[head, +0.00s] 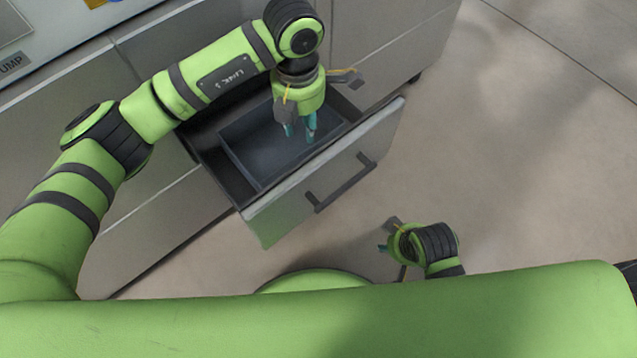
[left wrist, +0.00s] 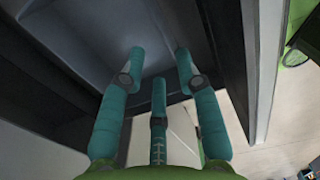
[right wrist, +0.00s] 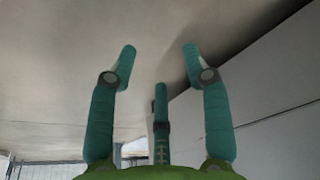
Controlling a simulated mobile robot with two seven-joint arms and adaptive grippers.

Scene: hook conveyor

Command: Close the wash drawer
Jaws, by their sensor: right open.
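The wash drawer (head: 322,172) stands pulled out from the grey cabinet, with a dark handle (head: 341,183) on its front. A dark tray (head: 262,160) sits inside it. My left gripper (head: 300,134) points down over the drawer's inside, behind the front panel. In the left wrist view its teal fingers (left wrist: 160,75) are spread with nothing between them, and the drawer's front panel (left wrist: 262,60) is at the right. My right gripper (head: 384,236) is low, in front of the drawer and apart from the handle. In the right wrist view its fingers (right wrist: 160,70) are spread and empty.
Closed grey cabinet fronts (head: 165,195) lie on both sides of the drawer. The floor (head: 520,170) to the right is clear.

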